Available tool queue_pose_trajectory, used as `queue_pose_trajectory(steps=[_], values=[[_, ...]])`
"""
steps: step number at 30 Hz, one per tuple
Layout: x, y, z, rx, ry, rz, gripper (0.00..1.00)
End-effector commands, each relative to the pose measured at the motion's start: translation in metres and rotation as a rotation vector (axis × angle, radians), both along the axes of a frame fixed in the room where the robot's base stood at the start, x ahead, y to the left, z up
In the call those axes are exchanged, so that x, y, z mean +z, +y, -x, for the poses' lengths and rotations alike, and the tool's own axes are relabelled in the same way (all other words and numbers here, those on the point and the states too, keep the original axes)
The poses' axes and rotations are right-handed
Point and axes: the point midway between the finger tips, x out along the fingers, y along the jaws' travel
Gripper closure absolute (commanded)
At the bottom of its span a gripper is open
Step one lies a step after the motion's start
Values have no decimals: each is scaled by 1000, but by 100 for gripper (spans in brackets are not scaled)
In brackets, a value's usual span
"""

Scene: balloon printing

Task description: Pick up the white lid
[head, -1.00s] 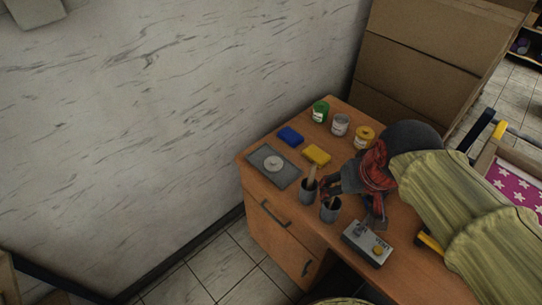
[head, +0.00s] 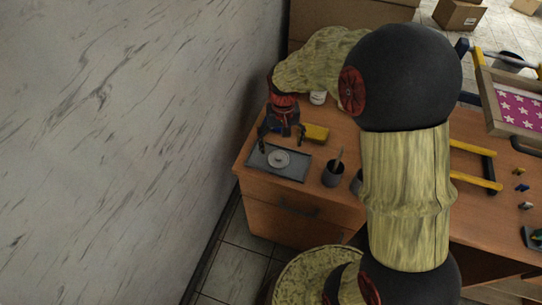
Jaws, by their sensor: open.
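The white lid (head: 279,158) is a small round disc with a raised middle. It lies on a grey tray (head: 298,175) at the left end of the wooden desk. My gripper (head: 282,142) is open, with its dark fingers pointing down over the tray's back edge. One finger is left of the lid and the other is to its right, both a little behind it in the picture. Nothing shows between the fingers. I cannot tell how high the fingertips are above the tray.
A yellow block (head: 316,133) sits right beside the gripper. A dark cup with a handle in it (head: 333,174) stands right of the tray, and another is partly behind my arm. A white can (head: 317,98) stands behind. The wall (head: 130,140) is close on the left.

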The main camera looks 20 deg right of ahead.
Motion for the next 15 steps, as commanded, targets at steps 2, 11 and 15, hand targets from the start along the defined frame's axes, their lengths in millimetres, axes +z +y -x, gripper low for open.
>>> queue_pose_trajectory(steps=[2,11,15], values=[[-10,0,1,0,3,0,17],[-35,3,-1,0,2,0,17],[-56,7,-2,0,2,0,17]])
